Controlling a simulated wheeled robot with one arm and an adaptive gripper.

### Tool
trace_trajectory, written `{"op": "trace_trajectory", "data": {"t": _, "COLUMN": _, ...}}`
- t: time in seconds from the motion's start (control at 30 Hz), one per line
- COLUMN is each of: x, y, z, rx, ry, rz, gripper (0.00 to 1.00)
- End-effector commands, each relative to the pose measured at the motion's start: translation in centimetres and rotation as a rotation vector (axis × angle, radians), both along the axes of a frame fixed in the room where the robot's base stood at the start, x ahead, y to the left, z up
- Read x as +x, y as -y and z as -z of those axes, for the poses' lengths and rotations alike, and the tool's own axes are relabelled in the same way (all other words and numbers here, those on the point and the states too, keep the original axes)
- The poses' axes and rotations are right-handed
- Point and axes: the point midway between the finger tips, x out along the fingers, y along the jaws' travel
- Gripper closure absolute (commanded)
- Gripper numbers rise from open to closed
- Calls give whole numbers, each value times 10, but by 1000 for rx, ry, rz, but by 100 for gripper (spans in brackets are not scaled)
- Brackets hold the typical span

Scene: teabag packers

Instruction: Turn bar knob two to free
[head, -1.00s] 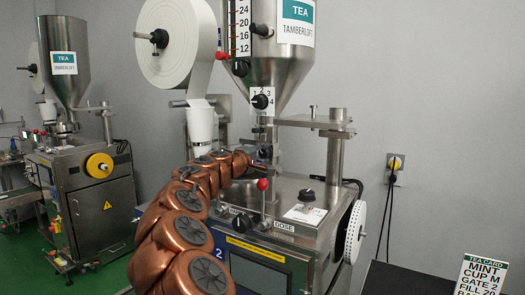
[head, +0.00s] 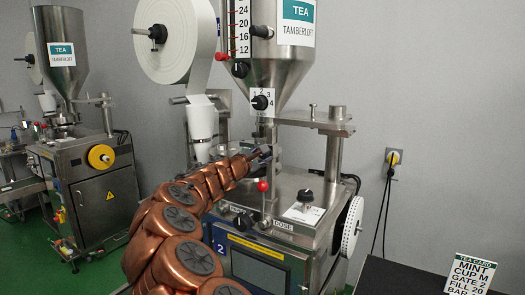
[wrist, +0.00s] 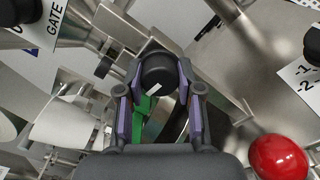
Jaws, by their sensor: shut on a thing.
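In the wrist view a round black knob (wrist: 157,72) with a short white mark sits between the two fingers of my gripper (wrist: 160,84). The fingers are shut on it, one on each side. The white mark slants from lower left to upper right. A green piece (wrist: 142,118) shows below the knob by the left finger. In the head view my gripper (head: 262,153) is at the metal column under the hopper of the machine marked 2. The knob is hard to make out there. Any lettering around the knob is not readable.
A red ball lever (head: 263,186) stands just below my gripper; it looms at lower right in the wrist view (wrist: 278,158). The gate knob (head: 260,102) is above. A black dial (head: 305,196) is to the right. A task card (head: 470,274) stands at lower right.

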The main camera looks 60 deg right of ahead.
Motion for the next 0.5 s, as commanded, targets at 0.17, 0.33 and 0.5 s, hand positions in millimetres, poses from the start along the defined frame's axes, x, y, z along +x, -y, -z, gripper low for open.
{"op": "trace_trajectory", "data": {"t": 0.17, "x": 0, "y": 0, "z": -1, "rx": -2, "ry": -59, "rz": 1, "gripper": 99}}
{"op": "trace_trajectory", "data": {"t": 0.33, "x": 0, "y": 0, "z": 0, "rx": -3, "ry": -85, "rz": 1, "gripper": 99}}
{"op": "trace_trajectory", "data": {"t": 0.5, "x": 0, "y": 0, "z": 1, "rx": -3, "ry": -91, "rz": 1, "gripper": 99}}
